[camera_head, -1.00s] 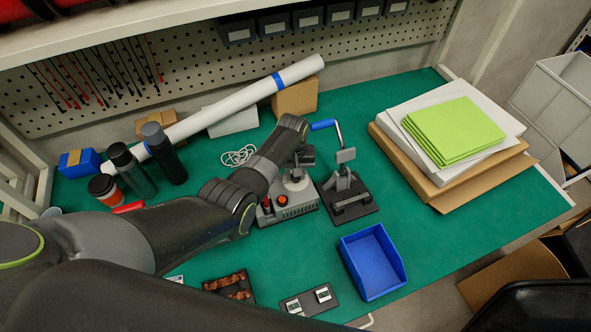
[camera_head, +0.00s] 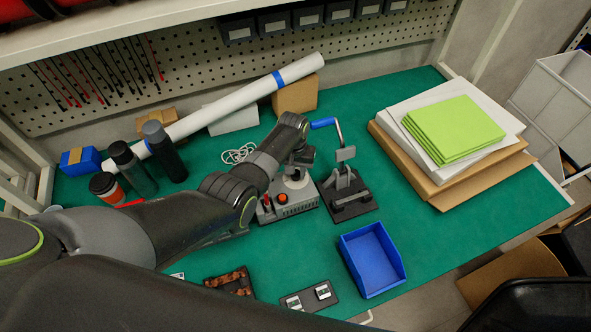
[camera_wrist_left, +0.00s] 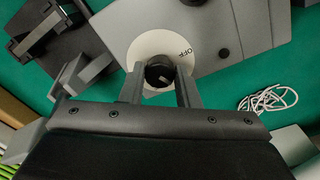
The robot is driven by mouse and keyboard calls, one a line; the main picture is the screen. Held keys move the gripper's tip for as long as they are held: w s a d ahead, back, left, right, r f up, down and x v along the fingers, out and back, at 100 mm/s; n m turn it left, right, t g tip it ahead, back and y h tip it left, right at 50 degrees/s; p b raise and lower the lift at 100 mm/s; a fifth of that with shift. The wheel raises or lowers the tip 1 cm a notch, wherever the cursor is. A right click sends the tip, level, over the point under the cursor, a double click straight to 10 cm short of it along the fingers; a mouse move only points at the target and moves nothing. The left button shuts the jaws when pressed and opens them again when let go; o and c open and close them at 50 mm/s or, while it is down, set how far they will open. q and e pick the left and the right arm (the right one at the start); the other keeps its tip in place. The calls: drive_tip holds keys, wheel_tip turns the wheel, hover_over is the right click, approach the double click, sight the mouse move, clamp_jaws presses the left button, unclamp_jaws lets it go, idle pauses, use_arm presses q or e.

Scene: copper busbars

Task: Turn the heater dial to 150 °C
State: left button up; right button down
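The heater (camera_head: 297,206) is a small grey box with a red-orange button on the green bench. My left gripper (camera_head: 296,176) points down over its top. In the left wrist view the dial is a black knob (camera_wrist_left: 160,71) with a pale mark, in a white disc (camera_wrist_left: 150,47) lettered OFF at the right. The two fingers of my left gripper (camera_wrist_left: 160,86) stand on either side of the knob, very close to it. I cannot tell whether they touch it. The disc's temperature marks are not readable. My right gripper is not in view.
A black stand with a blue-handled lever (camera_head: 347,186) is close to the heater's right. A white cord (camera_head: 239,154) lies behind. A blue bin (camera_head: 372,262) and a small dark tray (camera_head: 309,297) lie in front. Bottles (camera_head: 134,169) stand at left; the bench right of the bin is clear.

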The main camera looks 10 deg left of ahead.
use_arm(q)
drive_tip(key=o, duration=0.4)
drive_tip(key=shift+r, duration=0.15)
drive_tip(key=r, duration=1.7)
drive_tip(key=shift+a+r, duration=0.1)
drive_tip(key=shift+a, duration=0.2)
